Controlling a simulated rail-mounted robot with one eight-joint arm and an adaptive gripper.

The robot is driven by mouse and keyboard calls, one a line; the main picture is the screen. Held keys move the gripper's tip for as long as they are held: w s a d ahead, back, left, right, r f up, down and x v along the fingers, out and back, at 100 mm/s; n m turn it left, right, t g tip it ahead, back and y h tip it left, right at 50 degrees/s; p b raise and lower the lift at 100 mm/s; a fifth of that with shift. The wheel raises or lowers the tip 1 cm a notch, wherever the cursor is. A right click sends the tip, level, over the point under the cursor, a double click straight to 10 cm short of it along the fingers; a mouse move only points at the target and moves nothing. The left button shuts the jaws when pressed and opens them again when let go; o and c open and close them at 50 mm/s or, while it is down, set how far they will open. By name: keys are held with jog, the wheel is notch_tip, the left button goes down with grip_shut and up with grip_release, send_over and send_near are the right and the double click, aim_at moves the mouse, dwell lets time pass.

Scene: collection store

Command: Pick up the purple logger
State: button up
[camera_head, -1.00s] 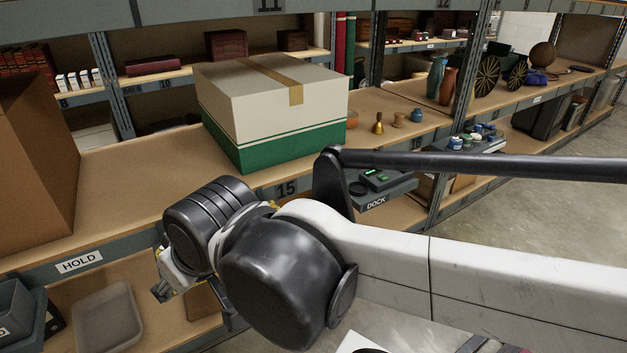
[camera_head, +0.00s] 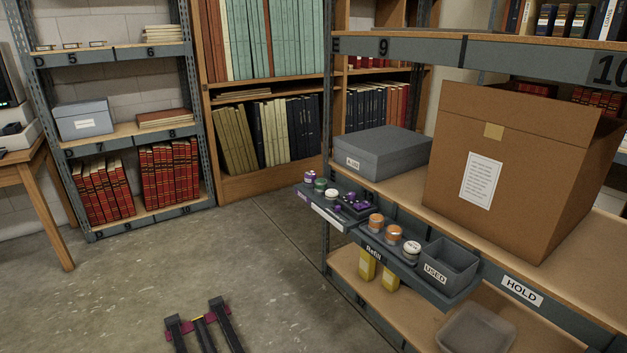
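Small purple pieces show on a dark holder (camera_head: 357,205) on the narrow grey shelf ledge at the centre right. One of them may be the purple logger, but they are too small to tell apart. A purple-marked jar (camera_head: 310,177) stands at the left end of the same ledge.
Jars with green, white and orange lids (camera_head: 394,234) stand along the ledge, and a grey USED bin (camera_head: 448,262) is at its right. A large brown carton (camera_head: 525,165) and grey box (camera_head: 382,153) stand on the shelf above. Floor between is clear.

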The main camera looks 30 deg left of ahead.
jog(key=shift+o, duration=0.5)
jog(key=o, duration=0.5)
